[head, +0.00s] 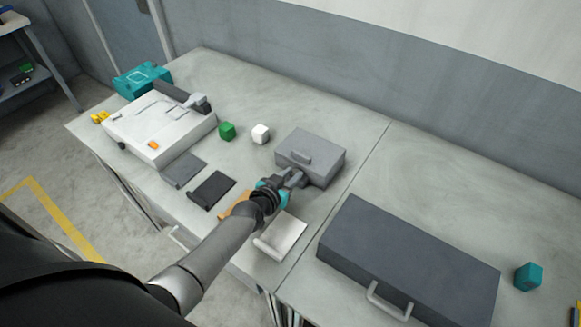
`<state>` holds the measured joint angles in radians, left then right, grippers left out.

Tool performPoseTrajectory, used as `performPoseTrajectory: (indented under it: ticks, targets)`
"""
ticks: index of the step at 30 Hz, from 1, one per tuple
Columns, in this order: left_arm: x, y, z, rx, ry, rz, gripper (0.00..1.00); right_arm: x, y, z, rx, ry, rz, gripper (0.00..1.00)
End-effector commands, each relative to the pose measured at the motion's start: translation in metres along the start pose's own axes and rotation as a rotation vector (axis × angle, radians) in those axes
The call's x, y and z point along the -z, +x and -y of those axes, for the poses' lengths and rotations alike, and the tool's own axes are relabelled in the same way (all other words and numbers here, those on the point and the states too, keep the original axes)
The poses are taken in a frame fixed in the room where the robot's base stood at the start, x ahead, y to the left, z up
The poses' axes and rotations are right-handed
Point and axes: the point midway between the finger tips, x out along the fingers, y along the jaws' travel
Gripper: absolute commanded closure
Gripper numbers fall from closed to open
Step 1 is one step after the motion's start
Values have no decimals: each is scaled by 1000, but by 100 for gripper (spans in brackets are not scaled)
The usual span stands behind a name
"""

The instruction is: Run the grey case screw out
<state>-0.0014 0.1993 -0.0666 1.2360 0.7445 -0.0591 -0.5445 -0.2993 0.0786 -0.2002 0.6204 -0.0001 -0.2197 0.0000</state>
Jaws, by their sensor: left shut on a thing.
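A small grey case (318,149) with a raised block on its lid stands on the middle of the table. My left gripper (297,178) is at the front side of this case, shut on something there. The fingers and wrist hide what they hold, and the case screw cannot be made out apart from them. A larger dark grey case (410,255) with a metal handle lies at the right. My right gripper is out of the picture.
A white machine (155,127) and a teal device (142,79) stand at the left. Green (227,131) and white (261,133) cubes sit behind my arm. Flat plates, grey (183,169), black (212,190) and pale (280,236), lie along the front edge. The table's back is clear.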

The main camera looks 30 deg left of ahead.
Motion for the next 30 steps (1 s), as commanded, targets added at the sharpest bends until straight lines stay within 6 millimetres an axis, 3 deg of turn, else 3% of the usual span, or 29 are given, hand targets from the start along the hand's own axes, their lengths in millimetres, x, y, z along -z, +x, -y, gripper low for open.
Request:
performPoseTrajectory:
  ticks: [1, 9, 25, 26, 30]
  targets:
    - [8, -1, 3, 33, -14, -9, 100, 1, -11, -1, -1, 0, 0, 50]
    - [7, 0, 0, 157, -65, -10, 100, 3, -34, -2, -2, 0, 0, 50]
    - [3, 0, -3, 211, -83, -8, 100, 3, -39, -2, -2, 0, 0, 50]
    - [3, 0, -3, 211, -83, -8, 74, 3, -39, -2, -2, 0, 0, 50]
    - [3, 0, -4, 209, -83, -6, 58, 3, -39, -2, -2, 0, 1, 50]
